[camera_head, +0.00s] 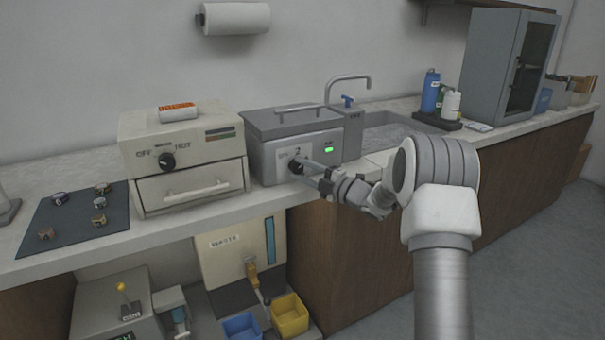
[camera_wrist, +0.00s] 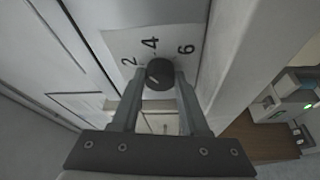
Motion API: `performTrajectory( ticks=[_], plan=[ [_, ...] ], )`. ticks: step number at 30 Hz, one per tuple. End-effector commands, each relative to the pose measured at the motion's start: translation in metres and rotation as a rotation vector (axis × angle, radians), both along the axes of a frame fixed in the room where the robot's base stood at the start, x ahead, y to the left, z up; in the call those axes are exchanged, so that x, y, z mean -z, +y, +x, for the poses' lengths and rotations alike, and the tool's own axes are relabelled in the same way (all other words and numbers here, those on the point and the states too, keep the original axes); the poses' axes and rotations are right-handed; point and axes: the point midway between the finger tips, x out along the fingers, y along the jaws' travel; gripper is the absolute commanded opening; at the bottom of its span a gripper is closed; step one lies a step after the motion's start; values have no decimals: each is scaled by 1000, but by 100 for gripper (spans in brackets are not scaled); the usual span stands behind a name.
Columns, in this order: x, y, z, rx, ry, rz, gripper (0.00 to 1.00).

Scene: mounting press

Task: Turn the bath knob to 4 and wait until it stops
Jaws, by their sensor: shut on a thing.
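The bath is a grey box (camera_head: 282,128) with a handled lid, and a small green light (camera_head: 329,150) is lit on its front. Its black round knob (camera_wrist: 158,72) shows in the wrist view with the marks 2, 4 and 6 around it. A short pale line on the knob's face lies towards the lower left in that picture; which mark it indicates is hard to tell. My gripper (camera_head: 308,174) reaches the bath's front from the right. Its two fingers are shut on the knob, one on each side. In the head view the fingers partly cover the knob.
A cream oven-like unit (camera_head: 182,135) with its own OFF/HOT knob stands left of the bath. A sink (camera_head: 395,134) with a tap lies to the right. A dark mat (camera_head: 75,222) with several small pieces is at the left. Yellow and blue bins (camera_head: 290,314) stand below.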

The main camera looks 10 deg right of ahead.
Motion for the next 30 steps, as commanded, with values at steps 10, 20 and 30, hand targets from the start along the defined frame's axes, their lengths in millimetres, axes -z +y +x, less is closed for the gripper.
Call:
performTrajectory(
  ticks=[10,20,30],
  plan=[
    [5,1,0,0,84,256,0],
    [4,1,-1,1,124,381,0],
    [4,1,-1,1,132,404,0]
  ],
)
